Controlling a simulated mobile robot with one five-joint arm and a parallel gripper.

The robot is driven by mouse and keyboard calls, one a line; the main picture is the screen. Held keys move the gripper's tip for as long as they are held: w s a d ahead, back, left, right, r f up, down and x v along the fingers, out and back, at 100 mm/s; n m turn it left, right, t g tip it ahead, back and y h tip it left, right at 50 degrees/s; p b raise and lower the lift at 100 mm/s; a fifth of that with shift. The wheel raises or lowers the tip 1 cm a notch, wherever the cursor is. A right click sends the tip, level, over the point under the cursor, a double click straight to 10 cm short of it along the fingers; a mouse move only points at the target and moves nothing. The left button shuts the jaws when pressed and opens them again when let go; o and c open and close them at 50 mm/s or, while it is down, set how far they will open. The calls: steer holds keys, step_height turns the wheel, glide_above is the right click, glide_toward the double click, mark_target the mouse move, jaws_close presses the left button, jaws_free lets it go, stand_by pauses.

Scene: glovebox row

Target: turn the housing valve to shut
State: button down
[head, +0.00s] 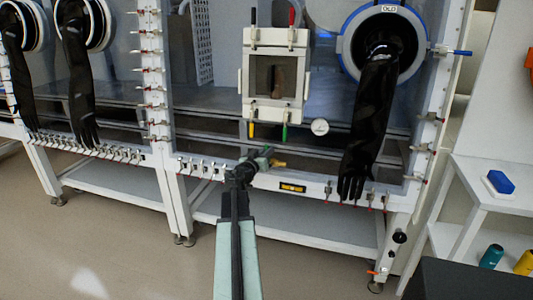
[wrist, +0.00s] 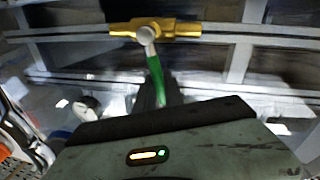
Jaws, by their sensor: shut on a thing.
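The valve has a brass body (wrist: 185,28) with a pale round hub and a green lever (wrist: 155,72). In the wrist view the lever runs down from the hub, roughly square to the brass body. My gripper (wrist: 160,98) is shut on the lever's lower end; its dark fingers partly hide it. In the head view my gripper (head: 258,161) is at the front frame of the glovebox, below the white square housing (head: 303,73). The brass body (head: 278,164) shows just right of it there.
The housing has several coloured handles at its corners. A round gauge (head: 319,127) is to its right. A black glove (head: 368,125) hangs further right. A white shelf (head: 483,183) with a blue block (head: 500,183) stands far right. The floor at left is clear.

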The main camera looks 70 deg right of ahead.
steer(key=shift+s+r+m+p, duration=0.2)
steer(key=shift+s+m+p, duration=0.4)
steer(key=shift+m, duration=0.4)
steer(key=shift+s+f+m, duration=0.15)
steer(key=shift+m, duration=0.25)
steer(key=c, duration=1.4)
jaws_free()
steer(key=shift+c, duration=0.2)
steer(key=w+a, duration=0.1)
steer(key=a, duration=0.6)
steer(key=shift+a, duration=0.3)
